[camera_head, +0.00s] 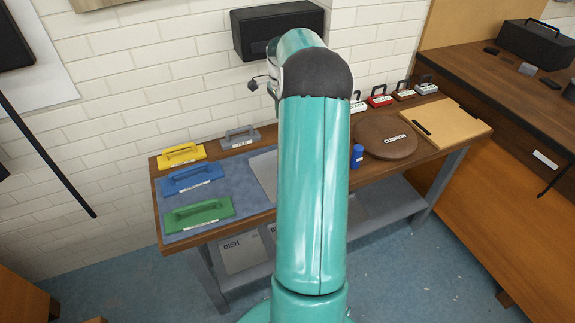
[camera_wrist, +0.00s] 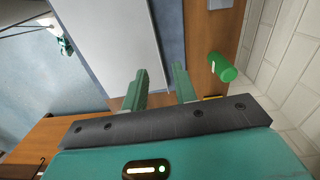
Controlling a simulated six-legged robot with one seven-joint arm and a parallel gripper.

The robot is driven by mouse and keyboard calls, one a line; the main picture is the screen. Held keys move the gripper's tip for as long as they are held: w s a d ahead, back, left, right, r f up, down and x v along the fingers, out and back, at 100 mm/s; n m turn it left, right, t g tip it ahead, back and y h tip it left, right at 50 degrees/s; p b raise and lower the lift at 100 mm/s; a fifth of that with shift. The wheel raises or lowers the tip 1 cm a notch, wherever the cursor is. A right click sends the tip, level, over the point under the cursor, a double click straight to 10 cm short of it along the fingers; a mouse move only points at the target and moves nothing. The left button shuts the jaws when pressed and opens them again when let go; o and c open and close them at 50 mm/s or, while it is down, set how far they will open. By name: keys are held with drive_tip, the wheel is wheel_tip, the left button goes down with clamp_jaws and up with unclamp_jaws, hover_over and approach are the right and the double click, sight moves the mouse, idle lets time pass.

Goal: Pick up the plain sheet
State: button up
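A light grey, unmarked sheet (camera_head: 262,172), apparently the plain sheet, lies on the blue-grey mat on the bench, mostly hidden behind my arm in the head view. In the wrist view a large pale grey panel (camera_wrist: 115,35), likely the same sheet, fills the upper middle. My gripper (camera_wrist: 162,82) is open, its two green fingers apart with nothing seen between them. The left finger overlaps the panel's lower edge in the picture; I cannot tell whether it touches. The gripper is hidden in the head view.
Yellow (camera_head: 181,155), blue (camera_head: 191,179), green (camera_head: 198,214) and grey (camera_head: 240,138) handled blocks stand left. A blue bottle (camera_head: 357,155), round cushion (camera_head: 385,138) and tan board (camera_head: 438,124) are right. A green cylinder (camera_wrist: 222,67) is near my gripper. A black box (camera_head: 278,30) hangs above.

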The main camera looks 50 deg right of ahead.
drive_tip(key=f, duration=0.4)
drive_tip(key=s+f, duration=0.1)
drive_tip(key=f, duration=0.2)
drive_tip(key=shift+w+f, duration=0.15)
drive_tip(key=shift+f, duration=0.5)
drive_tip(key=shift+a+f, duration=0.1)
drive_tip(key=shift+f, duration=2.25)
clamp_jaws()
